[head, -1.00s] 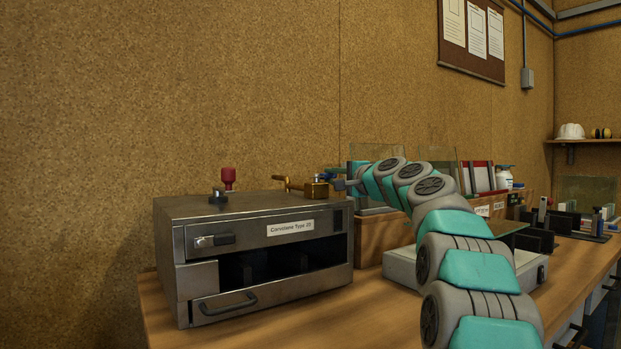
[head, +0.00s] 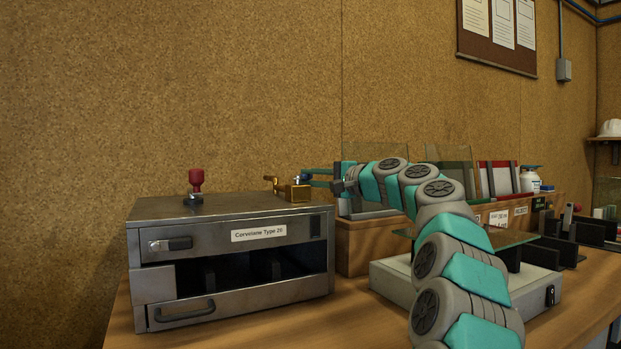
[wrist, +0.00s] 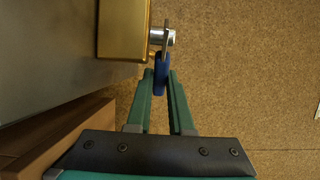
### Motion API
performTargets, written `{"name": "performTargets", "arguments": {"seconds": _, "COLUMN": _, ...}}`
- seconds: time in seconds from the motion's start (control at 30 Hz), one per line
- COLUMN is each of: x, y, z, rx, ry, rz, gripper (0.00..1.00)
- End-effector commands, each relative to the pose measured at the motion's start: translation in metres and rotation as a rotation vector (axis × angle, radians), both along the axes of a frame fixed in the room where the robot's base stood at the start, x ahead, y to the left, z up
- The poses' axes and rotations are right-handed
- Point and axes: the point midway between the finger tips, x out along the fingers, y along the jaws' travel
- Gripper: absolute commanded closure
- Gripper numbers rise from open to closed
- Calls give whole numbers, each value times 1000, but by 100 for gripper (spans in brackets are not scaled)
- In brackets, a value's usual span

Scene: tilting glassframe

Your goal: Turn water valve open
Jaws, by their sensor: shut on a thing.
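The water valve is a brass body (head: 298,191) on the back right of the grey metal oven's top, with a brass pipe curving left from it. Its blue handle (wrist: 160,76) sits on a metal stem at the valve's end in the wrist view. The handle also shows small in the head view (head: 304,178). My gripper (wrist: 160,79) has its two green fingers on either side of the blue handle and is shut on it. In the head view my gripper (head: 315,178) reaches the handle from the right, roughly level.
The oven (head: 230,208) has a red knob (head: 196,180) on top and an open dark slot in front. To the right stand a wooden rack (head: 380,240) with glass panes and a white device (head: 420,285). The bench front is clear.

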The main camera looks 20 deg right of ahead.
Motion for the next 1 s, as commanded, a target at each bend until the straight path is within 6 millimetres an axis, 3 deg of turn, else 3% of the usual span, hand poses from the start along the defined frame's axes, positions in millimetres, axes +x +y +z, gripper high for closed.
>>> {"name": "performTargets", "arguments": {"seconds": 0.2, "x": 1, "y": 2, "z": -1, "rx": -1, "ry": 2, "rz": 1, "gripper": 100}}
{"name": "performTargets", "arguments": {"seconds": 0.23, "x": 1, "y": 2, "z": -1, "rx": -1, "ry": 2, "rz": 1, "gripper": 78}}
{"name": "performTargets", "arguments": {"seconds": 0.5, "x": 1, "y": 1, "z": 0, "rx": -1, "ry": 1, "rz": 0, "gripper": 50}}
{"name": "performTargets", "arguments": {"seconds": 0.83, "x": -2, "y": -1, "z": 0, "rx": 1, "ry": -1, "rz": -1, "gripper": 50}}
{"name": "performTargets", "arguments": {"seconds": 1.0, "x": -14, "y": -8, "z": 0, "rx": 1, "ry": -1, "rz": -1, "gripper": 50}}
